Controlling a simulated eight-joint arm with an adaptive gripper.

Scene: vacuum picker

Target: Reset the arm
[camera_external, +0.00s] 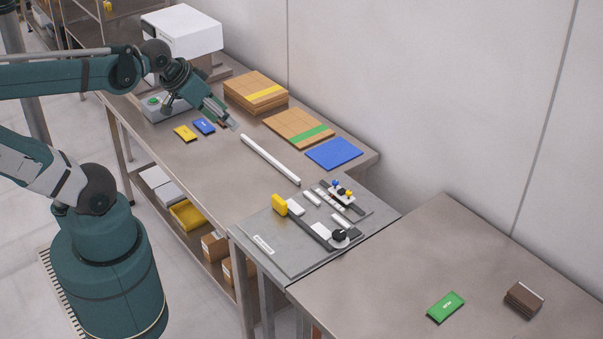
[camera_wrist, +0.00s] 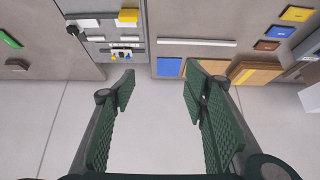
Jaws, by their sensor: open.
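My gripper (camera_external: 232,122) hangs above the long workbench (camera_external: 205,165) at the end of my dark green arm, which reaches in from the left. In the external view it is near a blue packet (camera_external: 204,127) and a yellow packet (camera_external: 186,133), apart from both as far as I can tell. The wrist view shows its two green ribbed fingers wide apart, with my gripper (camera_wrist: 160,80) empty between them. A plain pale surface shows between and below the fingers.
A white machine (camera_external: 183,32) stands at the back left. Cardboard stacks (camera_external: 256,90), a blue sheet (camera_external: 333,153) and a white bar (camera_external: 270,159) lie on the bench. A grey fixture plate (camera_external: 290,245) holds small parts. A green packet (camera_external: 446,307) and brown block (camera_external: 523,299) lie right.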

